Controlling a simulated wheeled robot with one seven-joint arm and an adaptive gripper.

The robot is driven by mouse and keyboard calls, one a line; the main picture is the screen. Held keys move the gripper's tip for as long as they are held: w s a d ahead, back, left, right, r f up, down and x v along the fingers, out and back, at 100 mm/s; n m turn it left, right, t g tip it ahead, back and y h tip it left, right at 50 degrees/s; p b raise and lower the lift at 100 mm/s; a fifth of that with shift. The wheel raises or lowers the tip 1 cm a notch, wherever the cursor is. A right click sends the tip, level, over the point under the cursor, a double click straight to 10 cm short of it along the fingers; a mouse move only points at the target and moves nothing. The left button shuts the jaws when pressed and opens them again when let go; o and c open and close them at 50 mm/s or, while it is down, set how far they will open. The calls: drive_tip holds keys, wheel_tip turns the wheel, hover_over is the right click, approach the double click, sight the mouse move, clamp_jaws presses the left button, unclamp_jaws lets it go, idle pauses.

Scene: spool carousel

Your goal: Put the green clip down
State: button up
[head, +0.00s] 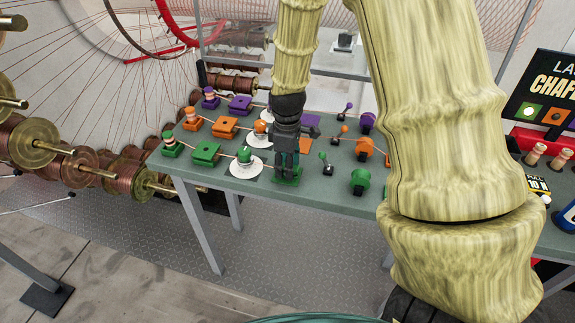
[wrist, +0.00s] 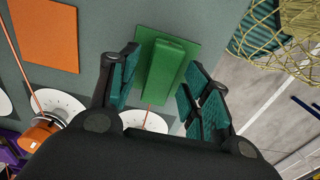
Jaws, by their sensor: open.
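The green clip (wrist: 168,68) is a long green block in the wrist view. It appears to lie on a square green pad (wrist: 148,38) on the table, roughly lined up with it. My gripper (wrist: 165,84) is open, with one teal-lined finger on each side of the clip and gaps showing on both sides. In the head view my gripper (head: 286,163) points straight down at the table's front edge, over the green pad (head: 288,182). There the fingers mostly hide the clip.
The grey-green table (head: 325,192) holds rows of purple, orange and green parts. A white dial with a green knob (head: 245,155) stands just left of my gripper. A small lever (head: 326,165) and a green spool (head: 360,179) are to the right. Copper reels (head: 75,165) stand at left.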

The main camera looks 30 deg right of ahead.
wheel_tip(320, 180, up, 12)
drive_tip(key=b, duration=0.3)
idle(0.4)
drive_tip(key=shift+f, duration=0.1)
idle(0.4)
